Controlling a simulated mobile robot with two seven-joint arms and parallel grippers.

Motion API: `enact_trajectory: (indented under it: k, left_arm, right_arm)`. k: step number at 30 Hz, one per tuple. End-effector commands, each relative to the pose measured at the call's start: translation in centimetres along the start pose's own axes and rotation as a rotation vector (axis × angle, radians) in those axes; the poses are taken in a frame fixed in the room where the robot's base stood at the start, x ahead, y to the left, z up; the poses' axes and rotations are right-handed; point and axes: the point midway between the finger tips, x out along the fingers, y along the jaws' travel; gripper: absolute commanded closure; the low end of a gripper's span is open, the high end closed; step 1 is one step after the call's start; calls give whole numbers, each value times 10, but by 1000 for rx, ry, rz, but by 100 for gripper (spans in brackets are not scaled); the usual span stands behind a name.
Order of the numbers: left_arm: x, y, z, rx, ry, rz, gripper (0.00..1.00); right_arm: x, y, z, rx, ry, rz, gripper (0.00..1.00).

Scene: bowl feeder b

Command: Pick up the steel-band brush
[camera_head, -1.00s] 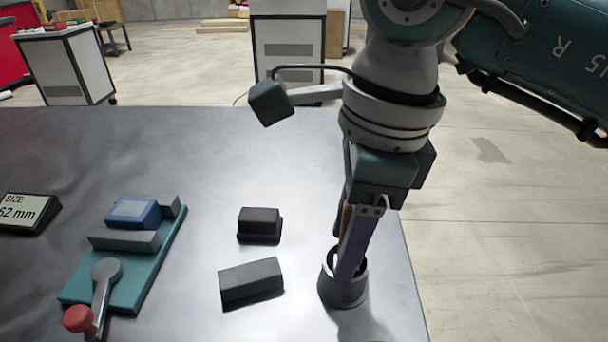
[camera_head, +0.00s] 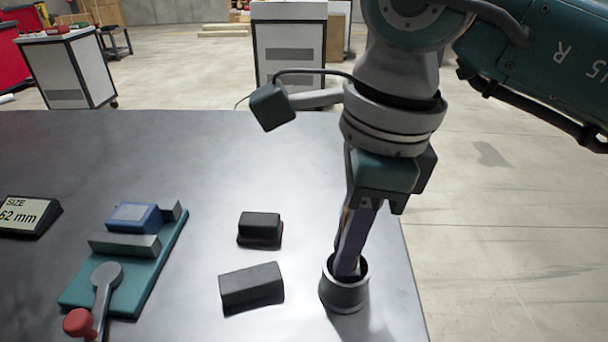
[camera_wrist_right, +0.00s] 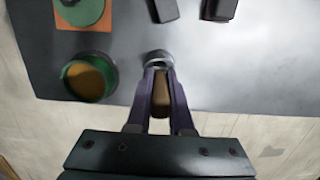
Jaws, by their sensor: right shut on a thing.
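My right gripper (camera_head: 347,268) points down with its purple fingertips inside the mouth of a round grey cup (camera_head: 345,294) near the table's right edge. In the right wrist view, the fingers are shut on a brown, wood-coloured piece (camera_wrist_right: 161,95), which looks like the handle of the brush. No steel band or bristles can be made out, as the fingers and cup hide the rest. The cup's rim (camera_wrist_right: 158,55) shows just beyond the fingertips. My left gripper is not in view.
Two dark blocks (camera_head: 260,226) (camera_head: 251,286) lie left of the cup. A teal fixture (camera_head: 130,285) with a red-knobbed lever and a size display (camera_head: 27,214) stand further left. The right wrist view shows a green-rimmed bowl (camera_wrist_right: 107,66).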

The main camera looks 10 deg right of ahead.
Motion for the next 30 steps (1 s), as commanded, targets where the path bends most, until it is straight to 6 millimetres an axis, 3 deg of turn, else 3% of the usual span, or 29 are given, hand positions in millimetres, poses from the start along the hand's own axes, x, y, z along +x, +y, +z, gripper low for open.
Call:
enact_trajectory:
  k: [5, 11, 24, 30]
  left_arm:
    - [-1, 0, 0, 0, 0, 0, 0]
    - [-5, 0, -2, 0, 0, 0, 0]
    - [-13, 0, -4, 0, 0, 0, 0]
    - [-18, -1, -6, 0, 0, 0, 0]
  right_arm:
    - [-9, -1, 2, 0, -1, -2, 100]
    - [-40, -1, 5, -2, -2, -5, 100]
    - [-156, -2, 19, -1, -1, -8, 100]
    - [-189, -1, 23, -1, 0, -3, 100]
